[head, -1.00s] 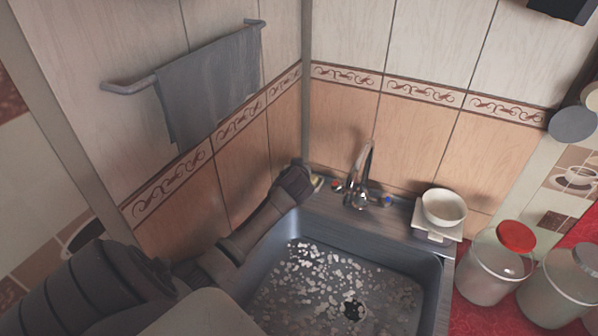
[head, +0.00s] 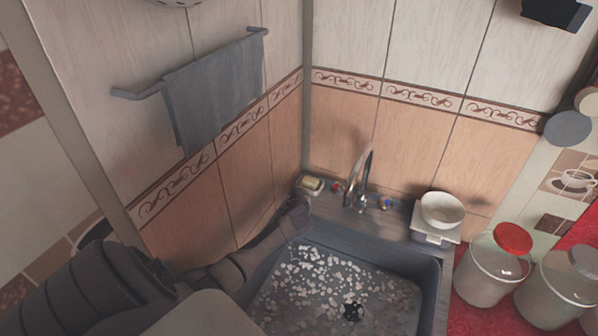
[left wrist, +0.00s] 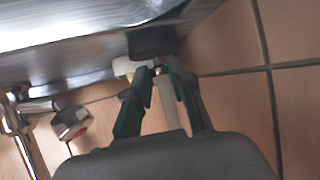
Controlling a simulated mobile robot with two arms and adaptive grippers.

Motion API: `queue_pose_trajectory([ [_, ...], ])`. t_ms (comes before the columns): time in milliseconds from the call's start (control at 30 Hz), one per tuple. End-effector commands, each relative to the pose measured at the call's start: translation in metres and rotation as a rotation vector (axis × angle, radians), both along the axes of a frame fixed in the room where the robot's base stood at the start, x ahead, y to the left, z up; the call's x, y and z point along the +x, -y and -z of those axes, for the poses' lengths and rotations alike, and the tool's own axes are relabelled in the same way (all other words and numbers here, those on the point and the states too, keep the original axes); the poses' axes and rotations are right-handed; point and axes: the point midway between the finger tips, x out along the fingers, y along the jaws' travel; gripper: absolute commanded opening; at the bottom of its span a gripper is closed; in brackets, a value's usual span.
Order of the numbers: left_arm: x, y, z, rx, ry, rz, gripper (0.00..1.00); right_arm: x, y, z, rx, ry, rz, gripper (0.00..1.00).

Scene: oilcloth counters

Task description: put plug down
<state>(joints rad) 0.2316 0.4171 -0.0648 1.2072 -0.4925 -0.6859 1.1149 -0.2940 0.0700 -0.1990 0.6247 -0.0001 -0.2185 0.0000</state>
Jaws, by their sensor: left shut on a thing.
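My left gripper (head: 297,208) is beside the sink's back left corner in the head view, just in front of the soap dish. In the left wrist view my left gripper (left wrist: 162,72) has its fingers closed in at the tips. A dark, blocky thing (left wrist: 152,40) shows at the fingertips and appears to be the plug. Its full shape is hidden. In the head view the plug cannot be made out in the gripper. My right gripper is not in view.
The sink (head: 437,290) has bits of foam and a dark drain fitting (head: 352,309). A soap dish (head: 310,185), the tap (head: 358,180) and a white bowl (head: 443,208) line its back ledge. Lidded jars (head: 498,267) stand right. A towel (head: 213,88) hangs left.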

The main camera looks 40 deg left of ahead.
Motion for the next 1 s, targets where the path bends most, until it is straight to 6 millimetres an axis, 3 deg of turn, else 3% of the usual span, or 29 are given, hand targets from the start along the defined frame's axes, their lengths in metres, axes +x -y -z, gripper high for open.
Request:
queue_pose_trajectory([
  [100, 0.0, 0.0, 0.005, -0.001, 0.001, 0.0, 0.0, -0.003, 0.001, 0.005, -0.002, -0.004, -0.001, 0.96],
  [133, 0.0, 0.0, 0.004, -0.001, 0.001, 0.0, 0.24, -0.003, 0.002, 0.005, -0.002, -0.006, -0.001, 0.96],
  [300, 0.0, 0.0, 0.003, -0.001, -0.001, 0.0, 0.48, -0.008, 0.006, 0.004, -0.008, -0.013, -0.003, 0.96],
  [667, 0.0, 0.0, -0.003, 0.001, -0.001, 0.0, 0.48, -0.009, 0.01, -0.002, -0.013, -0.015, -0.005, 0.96],
  [1000, -0.033, 0.029, -0.022, -0.002, 0.001, 0.002, 0.48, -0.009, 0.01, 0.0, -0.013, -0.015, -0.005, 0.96],
])
